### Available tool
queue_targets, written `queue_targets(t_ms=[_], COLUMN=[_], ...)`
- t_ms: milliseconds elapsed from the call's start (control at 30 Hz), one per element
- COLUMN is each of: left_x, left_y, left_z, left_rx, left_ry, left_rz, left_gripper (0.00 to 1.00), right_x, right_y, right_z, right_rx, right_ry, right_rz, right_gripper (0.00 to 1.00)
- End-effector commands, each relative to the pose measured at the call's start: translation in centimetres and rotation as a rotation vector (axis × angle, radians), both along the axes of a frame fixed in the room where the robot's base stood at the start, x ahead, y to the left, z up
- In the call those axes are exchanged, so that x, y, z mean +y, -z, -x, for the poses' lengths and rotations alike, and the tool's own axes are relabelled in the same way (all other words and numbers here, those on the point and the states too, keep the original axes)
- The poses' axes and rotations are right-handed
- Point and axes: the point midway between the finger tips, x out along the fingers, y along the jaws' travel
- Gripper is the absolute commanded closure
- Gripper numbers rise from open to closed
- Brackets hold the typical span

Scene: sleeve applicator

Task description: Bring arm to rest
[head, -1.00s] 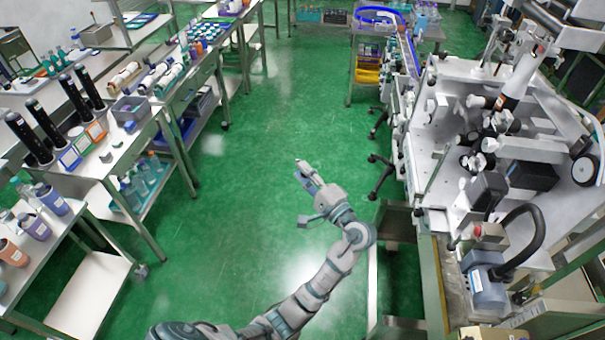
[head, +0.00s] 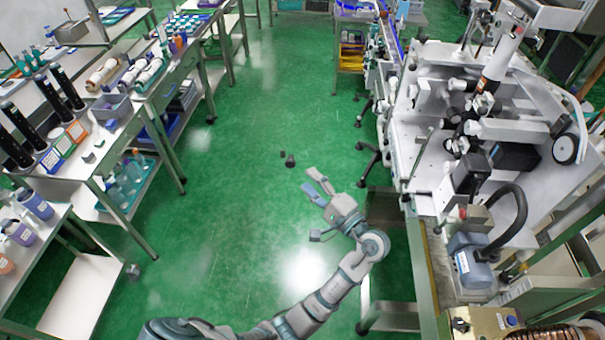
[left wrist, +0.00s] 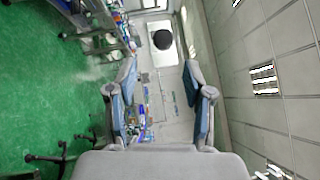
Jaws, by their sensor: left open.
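My left gripper (head: 313,182) is out over the green floor in the middle of the head view, on my left arm coming in from the bottom. Its two fingers are apart with nothing between them. In the left wrist view the open fingers (left wrist: 164,90) show on both sides of an empty gap. A small dark object (head: 289,161) shows just beyond the fingertips in the head view, apart from them. A dark round thing (left wrist: 162,39) also shows past the fingers in the left wrist view. I cannot tell whether it is in the air. My right gripper is not in view.
A large white machine (head: 440,110) stands on the right, with a grey motor (head: 474,262) and black hose near my arm. Benches with bottles and boxes (head: 112,108) line the left. The green floor (head: 235,200) between them is mostly clear.

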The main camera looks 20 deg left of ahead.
Motion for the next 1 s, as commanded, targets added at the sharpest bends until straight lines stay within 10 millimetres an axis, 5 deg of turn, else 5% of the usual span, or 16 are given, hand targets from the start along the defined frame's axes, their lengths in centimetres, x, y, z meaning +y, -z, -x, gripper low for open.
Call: queue_targets(t_ms=[600,667,833,1000], left_x=[0.5,1.3,4.7,6.8], left_y=[1.3,3.3,14.4,26.2], left_z=[0.1,0.1,1.9,8.2], left_rx=[0.010,0.024,0.083,0.120], left_ry=[0.010,0.029,0.108,0.127], left_rz=[0.030,0.083,0.407,0.871], left_gripper=[0.48,0.48,0.48,0.48], right_x=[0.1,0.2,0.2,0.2], right_y=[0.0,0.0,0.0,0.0], right_z=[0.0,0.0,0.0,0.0], right_rx=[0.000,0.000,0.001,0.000], right_ry=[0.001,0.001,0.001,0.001], right_rz=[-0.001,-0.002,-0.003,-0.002], right_gripper=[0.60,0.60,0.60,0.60])
